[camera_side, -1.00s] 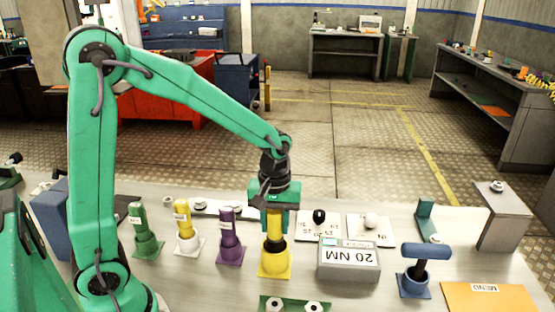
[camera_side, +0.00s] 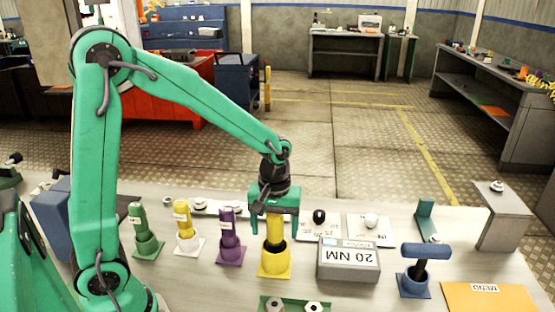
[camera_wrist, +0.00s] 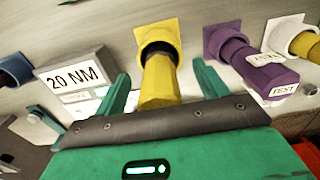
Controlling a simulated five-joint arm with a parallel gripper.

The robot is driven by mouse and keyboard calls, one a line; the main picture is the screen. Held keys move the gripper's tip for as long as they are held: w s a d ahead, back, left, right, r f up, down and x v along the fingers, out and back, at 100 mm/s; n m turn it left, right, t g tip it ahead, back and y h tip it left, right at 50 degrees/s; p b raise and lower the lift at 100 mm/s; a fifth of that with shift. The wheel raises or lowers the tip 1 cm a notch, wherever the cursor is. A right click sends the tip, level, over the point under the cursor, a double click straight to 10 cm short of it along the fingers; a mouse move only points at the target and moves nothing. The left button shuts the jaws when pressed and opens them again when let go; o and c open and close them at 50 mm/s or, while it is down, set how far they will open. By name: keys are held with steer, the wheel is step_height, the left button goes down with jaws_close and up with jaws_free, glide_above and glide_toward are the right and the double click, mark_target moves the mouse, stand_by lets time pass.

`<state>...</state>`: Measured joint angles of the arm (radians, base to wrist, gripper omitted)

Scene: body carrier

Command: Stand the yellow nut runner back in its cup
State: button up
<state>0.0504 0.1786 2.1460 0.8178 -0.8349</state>
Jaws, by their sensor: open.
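The yellow nut runner (camera_side: 275,226) stands upright in the yellow cup (camera_side: 275,262), its lower end inside the cup. The wrist view also shows the nut runner (camera_wrist: 160,88) entering the dark mouth of the yellow cup (camera_wrist: 157,35). My gripper (camera_side: 272,238) is open above the cup, its two green fingers apart on either side of the nut runner. In the wrist view, gaps show between the nut runner and both fingers of my gripper (camera_wrist: 161,76). The nut runner's top is hidden behind the gripper body in the side view.
Purple (camera_side: 229,225), pale-cupped yellow (camera_side: 182,215) and green (camera_side: 139,220) tools stand in cups to the left. A grey "20 NM" box (camera_side: 348,262) is close on the right. A blue T-handled tool (camera_side: 425,251) stands farther right. A green holder (camera_side: 290,304) lies in front.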

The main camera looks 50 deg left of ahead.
steer(key=shift+o, duration=0.4)
steer(key=shift+r, duration=0.1)
steer(key=shift+r, duration=3.4)
steer(key=shift+r, duration=0.15)
steer(key=shift+s+a+r+m, duration=0.1)
steer(key=shift+s+r+m, duration=0.2)
steer(key=shift+s+r, duration=0.15)
steer(key=s+r+m+t, duration=0.2)
steer(key=s+r+m, duration=0.1)
steer(key=s, duration=0.3)
steer(key=s+a+r+m+t, duration=0.1)
steer(key=s+r+m+t, duration=0.2)
steer(key=s+m, duration=0.2)
steer(key=shift+s+a+t, duration=0.3)
steer(key=shift+s, duration=0.35)
